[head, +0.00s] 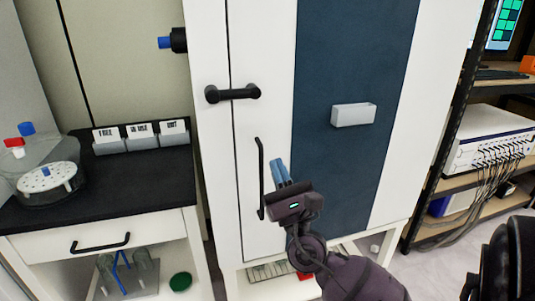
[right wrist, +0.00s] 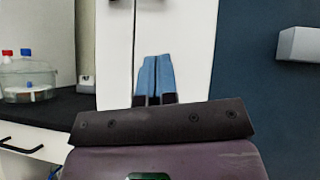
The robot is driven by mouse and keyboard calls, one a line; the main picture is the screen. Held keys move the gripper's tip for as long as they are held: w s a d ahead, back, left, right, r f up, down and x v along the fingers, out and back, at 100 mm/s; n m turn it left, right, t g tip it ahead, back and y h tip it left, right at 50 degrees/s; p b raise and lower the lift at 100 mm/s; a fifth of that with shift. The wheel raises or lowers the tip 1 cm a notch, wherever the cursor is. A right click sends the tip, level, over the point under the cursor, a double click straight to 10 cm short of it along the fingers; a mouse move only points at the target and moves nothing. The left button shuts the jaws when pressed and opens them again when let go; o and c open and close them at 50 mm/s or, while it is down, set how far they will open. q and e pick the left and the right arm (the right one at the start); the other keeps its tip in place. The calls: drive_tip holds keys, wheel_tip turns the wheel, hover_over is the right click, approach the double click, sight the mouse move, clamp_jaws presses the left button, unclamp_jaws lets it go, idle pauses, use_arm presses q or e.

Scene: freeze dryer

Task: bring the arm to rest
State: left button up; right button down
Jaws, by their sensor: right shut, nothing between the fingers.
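My right gripper (head: 279,170) is in front of the tall white cabinet (head: 262,150), just right of its long vertical black handle (head: 261,178). Its two blue fingers are shut and hold nothing. In the right wrist view the blue fingers (right wrist: 154,78) lie side by side against the white door behind them. I cannot tell whether the fingertips touch the door or handle. My right arm comes in from the lower right. My left gripper is not in view.
A short black handle (head: 232,93) and a dark blue panel with a small grey box (head: 353,114) are on the cabinet. A black-topped bench (head: 100,180) with labelled bins and a clear vessel (head: 45,178) stands left. A shelf rack with a white instrument (head: 488,139) and cables stands right.

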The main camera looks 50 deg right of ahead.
drive_tip(key=shift+s+a+f, duration=0.1)
drive_tip(key=shift+s+f, duration=0.15)
drive_tip(key=shift+s, duration=0.1)
